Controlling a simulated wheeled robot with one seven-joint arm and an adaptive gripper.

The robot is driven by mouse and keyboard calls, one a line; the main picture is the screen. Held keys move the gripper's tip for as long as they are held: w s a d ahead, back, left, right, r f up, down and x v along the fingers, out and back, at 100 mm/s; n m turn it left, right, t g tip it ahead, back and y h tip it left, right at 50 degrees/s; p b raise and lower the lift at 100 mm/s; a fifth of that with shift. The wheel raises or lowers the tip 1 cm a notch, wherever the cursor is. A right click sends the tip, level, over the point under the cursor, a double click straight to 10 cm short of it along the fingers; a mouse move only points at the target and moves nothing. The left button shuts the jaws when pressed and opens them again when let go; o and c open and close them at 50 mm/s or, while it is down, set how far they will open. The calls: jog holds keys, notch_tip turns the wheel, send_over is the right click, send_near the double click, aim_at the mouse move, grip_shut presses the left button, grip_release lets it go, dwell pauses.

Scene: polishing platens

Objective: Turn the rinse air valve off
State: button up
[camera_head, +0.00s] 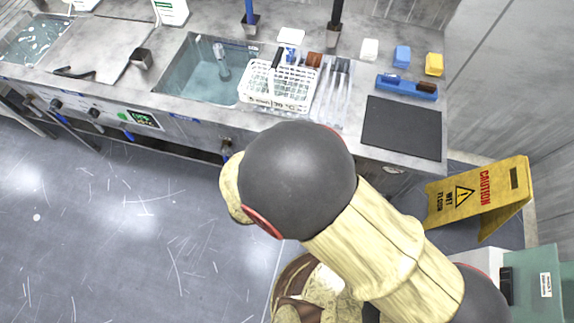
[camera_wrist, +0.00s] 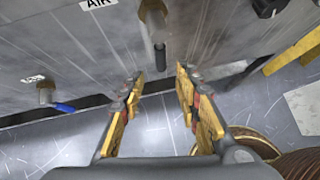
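In the wrist view, a brass valve (camera_wrist: 153,14) sits on the grey front panel beside a label (camera_wrist: 98,4) reading "AIR". A dark, narrow piece, seemingly its handle (camera_wrist: 160,56), points down from it. My gripper (camera_wrist: 160,82) is open, its two yellow-and-black fingers spread below the valve. The dark piece's lower end lies just above the gap between the fingertips; I see no contact. In the head view my arm covers the gripper and this stretch of panel.
A second brass valve (camera_wrist: 46,95) with a blue handle (camera_wrist: 62,107) is at left, its label unreadable. A black knob (camera_wrist: 268,7) is at upper right. In the head view, a yellow wet-floor sign (camera_head: 480,197) stands right of my arm. Open floor (camera_head: 110,220) lies left.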

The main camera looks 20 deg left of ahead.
jog(key=shift+v, duration=1.05)
jog(key=s+d+m+g+h, duration=0.1)
jog(key=s+d+m+h, duration=0.15)
jog(key=d+m, duration=0.3)
jog(key=s+d+r+m+y, duration=0.1)
jog(key=d+r+m, duration=0.7)
jog(key=r, duration=0.3)
jog(key=s+d+r+m+g+y, duration=0.1)
jog(key=d+r+m, duration=0.8)
jog(key=r, duration=0.3)
jog(key=s+d+r+m+g+y, duration=0.1)
jog(key=d+r+m+y, duration=0.1)
jog(key=d+r+m, duration=0.7)
notch_tip(320, 180, up, 3)
jog(key=shift+f+m, duration=0.15)
jog(key=shift+m, duration=0.9)
